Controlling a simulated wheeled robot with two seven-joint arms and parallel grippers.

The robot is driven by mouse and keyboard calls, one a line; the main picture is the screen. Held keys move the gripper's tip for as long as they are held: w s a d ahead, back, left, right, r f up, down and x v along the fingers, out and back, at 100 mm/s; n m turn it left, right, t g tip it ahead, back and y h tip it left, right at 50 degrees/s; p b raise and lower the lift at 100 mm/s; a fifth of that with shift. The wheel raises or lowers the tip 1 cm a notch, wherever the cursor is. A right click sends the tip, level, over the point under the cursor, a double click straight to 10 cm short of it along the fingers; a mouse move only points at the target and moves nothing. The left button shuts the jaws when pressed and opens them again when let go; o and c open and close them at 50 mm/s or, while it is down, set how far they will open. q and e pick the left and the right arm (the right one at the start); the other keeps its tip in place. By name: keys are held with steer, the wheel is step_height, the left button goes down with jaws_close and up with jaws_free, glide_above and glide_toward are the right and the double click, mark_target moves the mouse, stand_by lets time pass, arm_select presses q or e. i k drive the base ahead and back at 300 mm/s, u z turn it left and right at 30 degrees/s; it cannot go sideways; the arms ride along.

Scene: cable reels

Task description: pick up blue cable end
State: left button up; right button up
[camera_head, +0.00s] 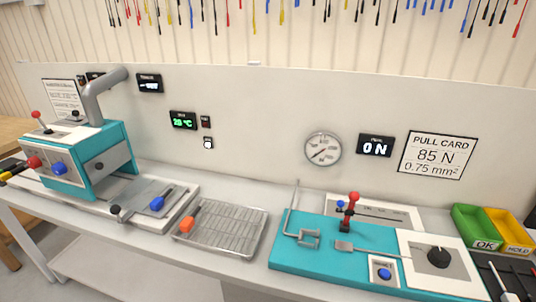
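Blue cable ends (432,5) hang in a row of many-coloured cables along the top edge, at the upper right; their upper parts are cut off by the frame. A blue piece with a dark thin tip (157,203) lies on the grey plate of the left machine; I cannot tell whether it is a cable end or a handle. Neither of my grippers is in view.
A teal machine (88,160) with a grey pipe stands at left. A wire rack (222,232) with an orange piece (187,223) is mid-bench. A teal pull tester (335,260) is at right, beside green (474,228) and yellow (508,232) bins.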

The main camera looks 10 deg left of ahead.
mark_target(157, 203)
steer(key=z, duration=2.55)
steer(key=k, duration=1.15)
steer(key=u, duration=1.8)
